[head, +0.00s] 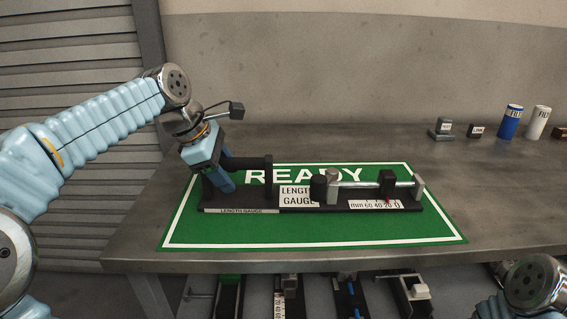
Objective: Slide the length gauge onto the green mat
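The length gauge (331,197) is a long black base with a horizontal handle on its left part, a metal rod, a label and a small scale on the right. It lies on the green mat (310,232), which has a white border and the word READY. The whole visible base is inside the border, with green showing in front and at both ends. My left gripper (224,184) is at the left end of the handle, with a blue finger in front of it. The far finger is hidden, so its grip is unclear. My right gripper is out of view.
The grey table (500,190) is bare around the mat. Small labelled blocks (444,127), a blue can (510,122) and a white can (538,123) stand at the back right. Other gauges (288,296) sit below the table's front edge.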

